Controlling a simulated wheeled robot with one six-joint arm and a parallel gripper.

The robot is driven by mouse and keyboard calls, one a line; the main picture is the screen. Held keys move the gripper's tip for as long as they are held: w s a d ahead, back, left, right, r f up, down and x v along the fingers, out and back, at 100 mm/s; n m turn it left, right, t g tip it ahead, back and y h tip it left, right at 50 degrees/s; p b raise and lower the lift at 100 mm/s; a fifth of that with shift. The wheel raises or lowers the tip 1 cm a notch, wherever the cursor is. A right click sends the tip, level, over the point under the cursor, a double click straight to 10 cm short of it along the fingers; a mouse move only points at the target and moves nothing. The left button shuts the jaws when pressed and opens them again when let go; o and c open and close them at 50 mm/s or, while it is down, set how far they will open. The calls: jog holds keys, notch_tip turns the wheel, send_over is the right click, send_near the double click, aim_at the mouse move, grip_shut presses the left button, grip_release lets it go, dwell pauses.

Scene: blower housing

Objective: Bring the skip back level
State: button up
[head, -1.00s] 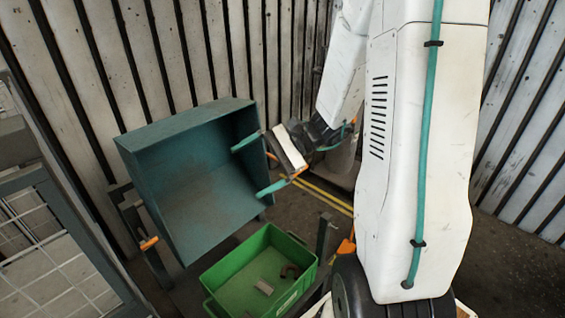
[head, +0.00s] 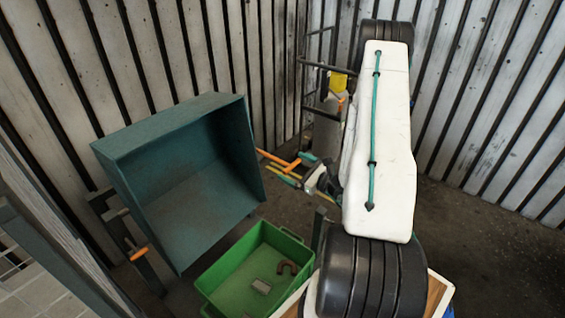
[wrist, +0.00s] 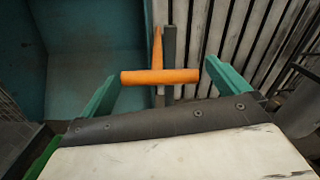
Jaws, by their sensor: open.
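The skip (head: 180,185) is a teal open box in the head view. It is tipped, with its open mouth facing down and forward above a green crate. In the wrist view, part of its inside (wrist: 85,60) shows at upper left. An orange T-shaped handle (wrist: 160,77) lies in front of my gripper (wrist: 160,70), its crossbar between the two teal fingers. The fingers are open and I see no clear contact with the bar. In the head view my gripper (head: 299,170) is just right of the skip, by the orange handle (head: 277,161).
The green crate (head: 291,241) holds a grey block (head: 261,286) and a brown curved piece (head: 287,267). A dark post with an orange peg (head: 138,253) stands left of the skip. A rack (head: 318,75) stands behind my arm. Slatted walls close in the back.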

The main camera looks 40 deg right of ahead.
aim_at(284, 162)
jog(key=w, duration=0.5)
jog(key=shift+a, duration=0.4)
jog(key=c, duration=1)
jog(key=shift+r, duration=0.1)
